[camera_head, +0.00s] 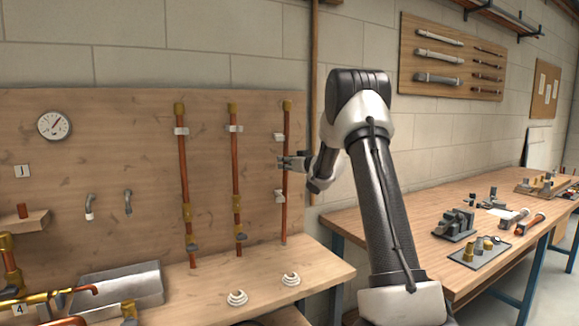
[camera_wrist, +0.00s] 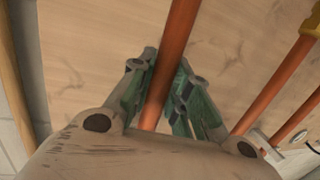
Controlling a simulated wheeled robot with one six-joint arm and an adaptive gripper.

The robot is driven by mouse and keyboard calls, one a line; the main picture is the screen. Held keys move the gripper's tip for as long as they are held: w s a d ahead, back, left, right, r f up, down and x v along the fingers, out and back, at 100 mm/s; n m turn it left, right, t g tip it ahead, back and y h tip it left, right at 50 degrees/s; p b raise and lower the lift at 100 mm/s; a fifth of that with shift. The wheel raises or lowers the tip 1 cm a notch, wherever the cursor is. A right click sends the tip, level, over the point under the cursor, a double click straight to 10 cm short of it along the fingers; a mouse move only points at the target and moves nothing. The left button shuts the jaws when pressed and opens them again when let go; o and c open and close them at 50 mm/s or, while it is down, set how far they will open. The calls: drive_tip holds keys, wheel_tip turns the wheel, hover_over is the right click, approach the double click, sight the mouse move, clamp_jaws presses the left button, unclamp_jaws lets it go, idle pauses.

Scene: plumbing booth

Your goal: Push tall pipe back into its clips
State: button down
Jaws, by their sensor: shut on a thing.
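The tall copper pipe (camera_head: 286,220) is the rightmost of three upright pipes on the wooden panel. It has a brass cap on top. Two white clips, the upper clip (camera_head: 278,137) and the lower clip (camera_head: 279,194), show just left of the pipe, and it looks out of them. My gripper (camera_head: 288,162) is shut on the pipe between the two clips. In the wrist view the pipe (camera_wrist: 178,35) runs between the green-padded fingers of my gripper (camera_wrist: 166,75). The panel lies close behind the fingertips.
The middle pipe (camera_head: 236,180) and left pipe (camera_head: 184,170) stand left of the gripper. White ringed fittings (camera_head: 237,298) and a grey metal tray (camera_head: 118,287) are on the bench below. A workbench (camera_head: 400,220) with tools is at right.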

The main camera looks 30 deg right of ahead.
drive_tip(key=shift+w+r+g, duration=0.15)
drive_tip(key=shift+w+g, duration=0.25)
drive_tip(key=shift+w, duration=0.8)
drive_tip(key=c, duration=1.3)
unclamp_jaws()
drive_tip(key=shift+w, duration=0.15)
drive_tip(key=shift+c, duration=0.2)
drive_tip(key=v, duration=1.2)
drive_tip(key=shift+a, duration=0.1)
